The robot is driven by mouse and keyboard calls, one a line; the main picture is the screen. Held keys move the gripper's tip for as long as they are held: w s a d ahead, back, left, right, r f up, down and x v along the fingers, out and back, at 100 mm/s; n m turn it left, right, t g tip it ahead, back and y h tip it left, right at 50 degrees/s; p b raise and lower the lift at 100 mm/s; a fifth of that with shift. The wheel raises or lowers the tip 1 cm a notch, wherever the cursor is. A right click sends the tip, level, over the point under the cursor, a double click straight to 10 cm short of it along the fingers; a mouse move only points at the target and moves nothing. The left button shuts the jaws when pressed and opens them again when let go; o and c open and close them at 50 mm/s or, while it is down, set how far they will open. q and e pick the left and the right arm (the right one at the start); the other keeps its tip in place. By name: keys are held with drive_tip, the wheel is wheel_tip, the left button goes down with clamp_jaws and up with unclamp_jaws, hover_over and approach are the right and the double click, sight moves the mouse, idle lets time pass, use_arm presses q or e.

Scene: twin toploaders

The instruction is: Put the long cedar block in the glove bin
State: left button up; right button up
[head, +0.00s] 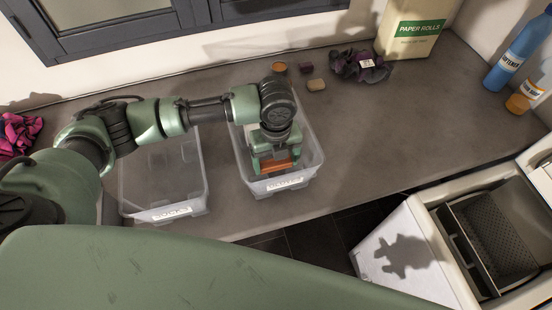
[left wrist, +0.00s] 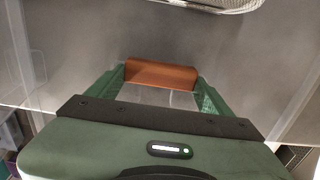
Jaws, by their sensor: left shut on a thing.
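The long cedar block (head: 279,167) is reddish-brown and held between the fingers of my left gripper (head: 275,163). My left gripper is shut on it, pointing down within the outline of the right-hand clear bin (head: 314,153). In the left wrist view the block (left wrist: 160,75) lies crosswise between the green fingertips. I cannot tell whether the block touches the bin floor. The left-hand clear bin (head: 162,178) looks empty. My right gripper is out of view.
Behind the bins are a round brown-topped thing (head: 279,67), a small dark red block (head: 306,68), a tan piece (head: 316,85) and a dark crumpled cloth (head: 360,68). An open toploader (head: 490,235) is at lower right.

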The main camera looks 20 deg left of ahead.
sight(276, 164)
use_arm(q)
drive_tip(key=shift+f, duration=0.2)
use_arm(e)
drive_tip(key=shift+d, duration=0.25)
use_arm(q)
drive_tip(key=o, duration=1.3)
drive_tip(key=shift+c, duration=0.2)
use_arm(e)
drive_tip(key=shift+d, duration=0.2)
use_arm(q)
wheel_tip(276, 164, up, 12)
drive_tip(key=b, duration=0.3)
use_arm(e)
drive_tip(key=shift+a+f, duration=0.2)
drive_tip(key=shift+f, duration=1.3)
use_arm(q)
drive_tip(key=shift+r, duration=0.1)
